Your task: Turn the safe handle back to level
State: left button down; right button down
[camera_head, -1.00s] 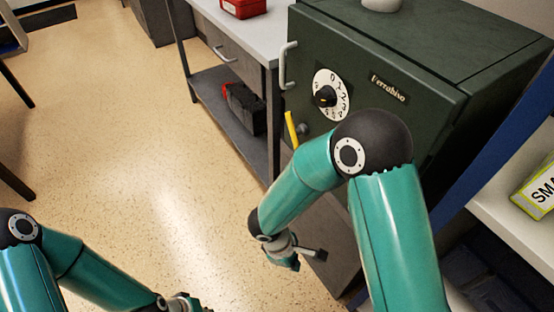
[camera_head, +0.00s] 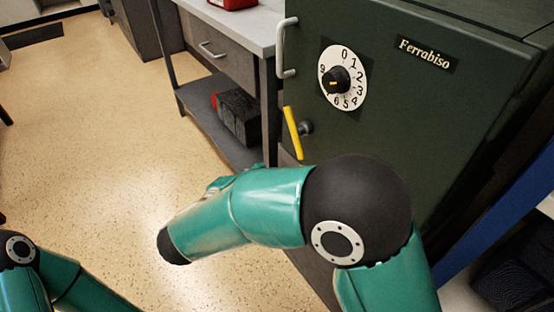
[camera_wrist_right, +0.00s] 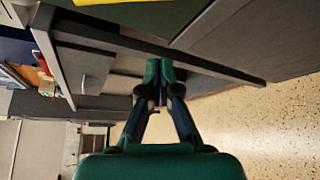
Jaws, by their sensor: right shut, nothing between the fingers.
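The dark green safe (camera_head: 400,110) fills the upper right of the head view. Its yellow handle (camera_head: 292,132) stands steep, nearly upright, with its top tipped slightly left, on a short spindle at the door's left side. A yellow strip (camera_wrist_right: 108,2) at the top edge of the right wrist view looks like the handle. My right gripper (camera_wrist_right: 160,70) is shut and empty in that view, apart from the yellow strip.
A numbered dial (camera_head: 343,78) and a grey pull bar (camera_head: 286,48) sit on the safe door above the handle. A grey bench (camera_head: 240,30) with a drawer and lower shelf stands left of the safe. Open speckled floor (camera_head: 90,150) lies further left.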

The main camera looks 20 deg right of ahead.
jog(key=b+x, duration=0.2)
jog(key=x, duration=0.8)
jog(key=s, duration=0.1)
jog(key=s+d+r, duration=0.1)
jog(key=s+r, duration=0.1)
jog(key=shift+s+d, duration=0.1)
jog(key=shift+d, duration=0.3)
jog(key=shift+a, duration=0.1)
jog(key=shift+p, duration=0.55)
